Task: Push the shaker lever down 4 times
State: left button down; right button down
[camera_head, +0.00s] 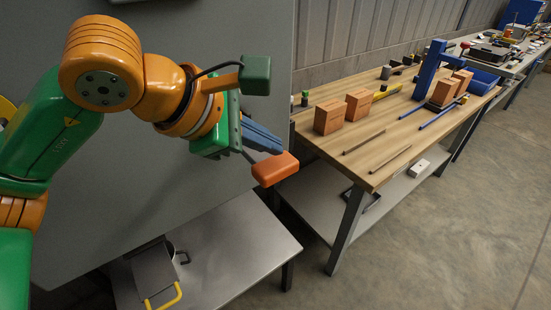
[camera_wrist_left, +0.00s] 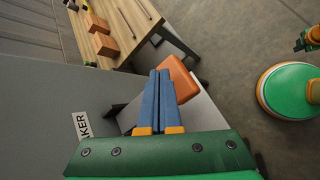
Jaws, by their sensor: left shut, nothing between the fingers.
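An orange block-shaped handle (camera_head: 275,169), which looks like the lever's grip, sticks out at the panel's right edge on a thin dark rod. My left gripper (camera_head: 281,148) has blue fingers, shut and empty, just above the handle in the head view. In the left wrist view the handle (camera_wrist_left: 184,80) lies beside and beyond the fingertips (camera_wrist_left: 160,74). I cannot tell whether they touch. My right gripper is not in view.
A wooden workbench (camera_head: 365,165) on the right holds orange-brown blocks (camera_head: 329,117), rods and a blue stand (camera_head: 424,70). A low metal table (camera_head: 240,245) stands below the handle, with a pot-like container (camera_head: 155,272) on it. The floor at right is clear.

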pick_arm(q)
notch_tip(320, 180, up, 5)
jog(key=p, duration=0.4)
jog(key=shift+f, duration=0.1)
dwell(2.3)
